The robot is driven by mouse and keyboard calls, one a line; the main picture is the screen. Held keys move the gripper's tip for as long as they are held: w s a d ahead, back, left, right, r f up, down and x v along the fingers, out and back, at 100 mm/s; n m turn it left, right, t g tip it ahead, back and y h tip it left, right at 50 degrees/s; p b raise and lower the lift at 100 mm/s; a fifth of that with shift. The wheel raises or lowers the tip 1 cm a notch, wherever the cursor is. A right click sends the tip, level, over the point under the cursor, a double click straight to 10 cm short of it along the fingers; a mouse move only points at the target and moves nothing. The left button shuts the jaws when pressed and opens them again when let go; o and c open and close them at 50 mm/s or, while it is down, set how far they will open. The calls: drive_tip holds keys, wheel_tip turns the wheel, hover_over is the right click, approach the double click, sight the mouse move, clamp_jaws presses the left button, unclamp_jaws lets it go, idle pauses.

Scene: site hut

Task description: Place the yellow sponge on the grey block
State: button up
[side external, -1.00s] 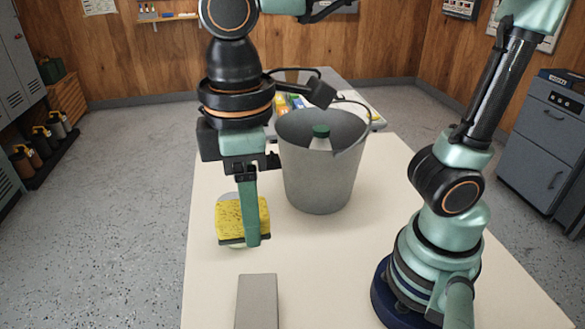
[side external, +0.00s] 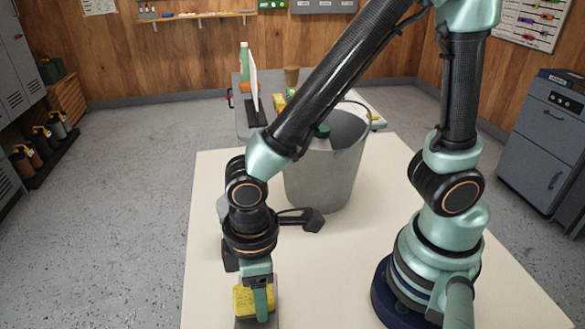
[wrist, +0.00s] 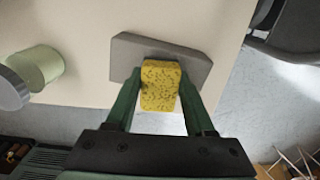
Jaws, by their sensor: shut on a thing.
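My gripper (side external: 260,301) is shut on the yellow sponge (side external: 242,300), with a green finger on either side of it in the wrist view (wrist: 161,78). The sponge (wrist: 160,92) is upright between the fingers. The grey block (side external: 248,323) lies at the near edge of the side view, partly hidden by the sponge and gripper. In the wrist view, the sponge covers part of the block (wrist: 125,55), whose two ends show on either side. I cannot tell whether the sponge touches the block.
A grey bucket (side external: 312,180) with a green-capped bottle (side external: 322,132) inside stands behind my arm. A pale green cylinder (wrist: 40,66) and a grey round thing (wrist: 9,90) are left of the block in the wrist view. The table (side external: 330,270) is bare right of the block.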

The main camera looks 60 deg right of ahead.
drive_tip(key=shift+f, duration=0.75)
drive_tip(key=shift+f, duration=0.1)
drive_tip(key=o, duration=1.3)
wheel_tip(320, 180, up, 12)
drive_tip(key=shift+f, duration=0.1)
drive_tip(key=w+d+r+m+t, duration=0.2)
drive_tip(key=d+m, duration=0.1)
drive_tip(key=d, duration=0.3)
drive_tip(key=w+d+r+m+t, duration=0.1)
drive_tip(key=w+d+r+m, duration=0.1)
drive_tip(key=d, duration=0.5)
drive_tip(key=w+d+r+m+t, duration=0.2)
drive_tip(key=w+d+r+m, duration=0.1)
drive_tip(key=d, duration=0.4)
drive_tip(key=shift+w+m+t, duration=0.1)
drive_tip(key=shift+m+t, duration=0.2)
drive_tip(key=shift+m, duration=0.2)
